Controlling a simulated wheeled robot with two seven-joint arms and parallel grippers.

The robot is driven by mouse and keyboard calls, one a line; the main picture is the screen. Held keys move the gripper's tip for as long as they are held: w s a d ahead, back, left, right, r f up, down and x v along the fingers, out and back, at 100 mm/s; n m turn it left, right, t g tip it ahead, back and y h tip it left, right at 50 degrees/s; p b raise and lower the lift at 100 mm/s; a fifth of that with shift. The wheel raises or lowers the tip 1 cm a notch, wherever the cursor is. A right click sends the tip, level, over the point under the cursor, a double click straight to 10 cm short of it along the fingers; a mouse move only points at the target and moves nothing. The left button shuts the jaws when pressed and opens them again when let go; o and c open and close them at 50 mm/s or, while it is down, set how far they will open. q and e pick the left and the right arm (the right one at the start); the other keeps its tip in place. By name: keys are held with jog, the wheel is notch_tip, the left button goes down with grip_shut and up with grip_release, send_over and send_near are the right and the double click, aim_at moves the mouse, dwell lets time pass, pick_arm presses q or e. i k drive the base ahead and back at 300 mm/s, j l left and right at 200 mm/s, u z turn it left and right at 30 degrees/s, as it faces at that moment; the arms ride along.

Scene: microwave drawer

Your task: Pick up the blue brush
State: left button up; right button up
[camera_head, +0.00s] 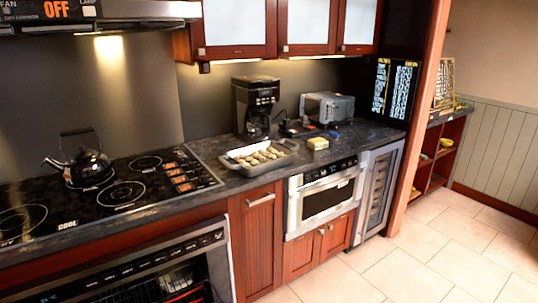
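A small blue item (334,134) lies on the dark countertop, behind and right of a yellow block and in front of the toaster oven. It may be the blue brush, but it is too small to make out its shape. Neither of my grippers is in view.
A yellow block (318,143), a grey tray of round food pieces (259,156), a coffee maker (254,104) and a toaster oven (328,107) stand on the counter (372,133). A kettle (82,164) sits on the cooktop at left. The tiled floor (430,250) at right is clear.

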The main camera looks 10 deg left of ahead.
aim_at(334, 136)
jog(key=i+l, duration=0.7)
jog(key=i, duration=0.25)
